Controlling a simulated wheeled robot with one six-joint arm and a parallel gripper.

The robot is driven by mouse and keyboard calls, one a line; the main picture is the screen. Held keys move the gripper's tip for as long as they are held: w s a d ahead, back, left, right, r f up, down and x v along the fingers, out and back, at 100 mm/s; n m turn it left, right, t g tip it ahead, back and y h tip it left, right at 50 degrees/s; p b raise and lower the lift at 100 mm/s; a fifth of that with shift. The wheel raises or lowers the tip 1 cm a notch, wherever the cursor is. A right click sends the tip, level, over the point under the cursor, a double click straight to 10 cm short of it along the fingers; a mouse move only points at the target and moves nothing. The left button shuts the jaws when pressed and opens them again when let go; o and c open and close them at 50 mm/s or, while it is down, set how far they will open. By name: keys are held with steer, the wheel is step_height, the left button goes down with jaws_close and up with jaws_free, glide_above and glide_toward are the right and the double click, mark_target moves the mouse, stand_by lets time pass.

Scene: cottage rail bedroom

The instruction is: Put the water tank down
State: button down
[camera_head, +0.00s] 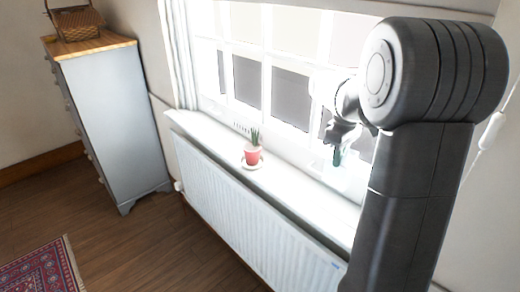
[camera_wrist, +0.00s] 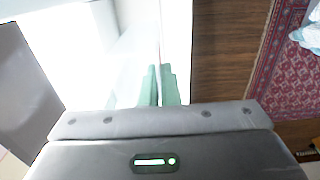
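My gripper (camera_head: 342,132) is over the bright window sill, to the right of the potted plant. In the wrist view teal upright pieces (camera_wrist: 161,86) stand just past the grey edge of my gripper, against a bright white area.
A small plant in a red pot (camera_head: 252,155) stands on a saucer on the white sill (camera_head: 290,185). A radiator (camera_head: 240,215) is below. A grey dresser (camera_head: 110,120) bears a wicker basket (camera_head: 78,24). A patterned rug (camera_head: 40,270) lies on the wooden floor.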

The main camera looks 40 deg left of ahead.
mark_target(333, 185)
steer(key=f, duration=0.6)
steer(key=f+p, duration=0.1)
steer(key=f, duration=0.3)
steer(key=shift+w, duration=0.4)
steer(key=c, duration=2.1)
jaws_free()
steer(key=shift+f, duration=0.15)
steer(key=o, duration=0.4)
steer(key=shift+r, duration=0.2)
